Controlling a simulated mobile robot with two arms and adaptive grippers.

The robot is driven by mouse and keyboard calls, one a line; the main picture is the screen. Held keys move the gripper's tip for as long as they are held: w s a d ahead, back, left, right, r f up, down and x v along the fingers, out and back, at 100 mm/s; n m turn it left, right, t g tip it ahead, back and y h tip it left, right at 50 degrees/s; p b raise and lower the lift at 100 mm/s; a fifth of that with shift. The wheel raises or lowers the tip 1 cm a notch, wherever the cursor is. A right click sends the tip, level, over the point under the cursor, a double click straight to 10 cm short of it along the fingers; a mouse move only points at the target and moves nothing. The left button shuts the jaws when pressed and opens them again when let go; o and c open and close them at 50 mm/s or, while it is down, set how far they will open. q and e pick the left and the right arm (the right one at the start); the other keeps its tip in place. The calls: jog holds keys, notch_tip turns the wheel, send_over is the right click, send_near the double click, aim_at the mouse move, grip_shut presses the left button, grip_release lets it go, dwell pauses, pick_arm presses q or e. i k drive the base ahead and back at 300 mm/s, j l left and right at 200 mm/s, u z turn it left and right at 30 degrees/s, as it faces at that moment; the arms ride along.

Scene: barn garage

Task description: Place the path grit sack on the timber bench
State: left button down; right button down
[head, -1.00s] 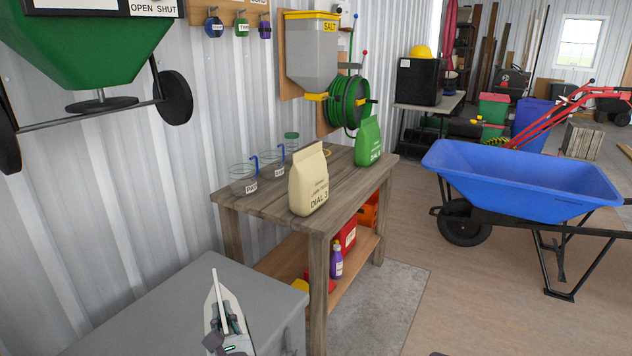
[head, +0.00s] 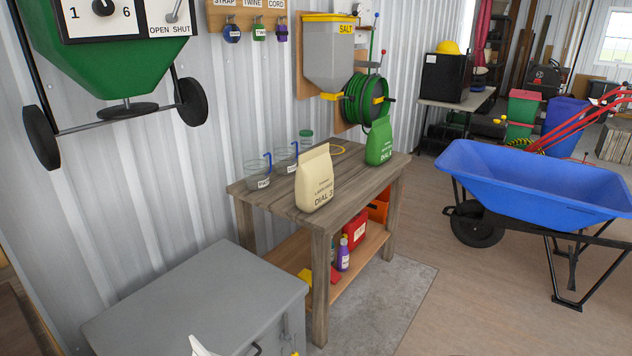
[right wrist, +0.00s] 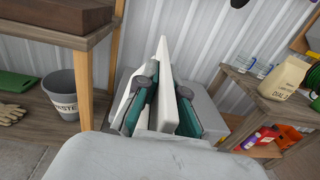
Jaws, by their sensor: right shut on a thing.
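The timber bench (head: 247,190) stands against the metal wall. A cream sack marked DIAL 3 (head: 314,180) stands upright near its front edge, and a green sack marked DIAL 4 (head: 379,142) stands at its far end. Their small print is too fine to read, so I cannot tell which is path grit. My right gripper (right wrist: 158,100) is shut on a pale, thin thing between its teal pads that I cannot name. In the head view only a white tip (head: 200,346) shows at the bottom edge. The cream sack also shows in the right wrist view (right wrist: 281,80). My left gripper is not in view.
A grey cabinet (head: 195,290) stands just before the bench. Glass jars (head: 258,177) take up the bench's back; some bare top remains at the front left. A blue wheelbarrow (head: 530,185) stands at right. A green spreader (head: 110,70) hangs at upper left.

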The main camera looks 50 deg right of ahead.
aim_at(342, 172)
jog(key=l, duration=0.85)
jog(key=i+l, duration=0.15)
jog(key=l, duration=0.7)
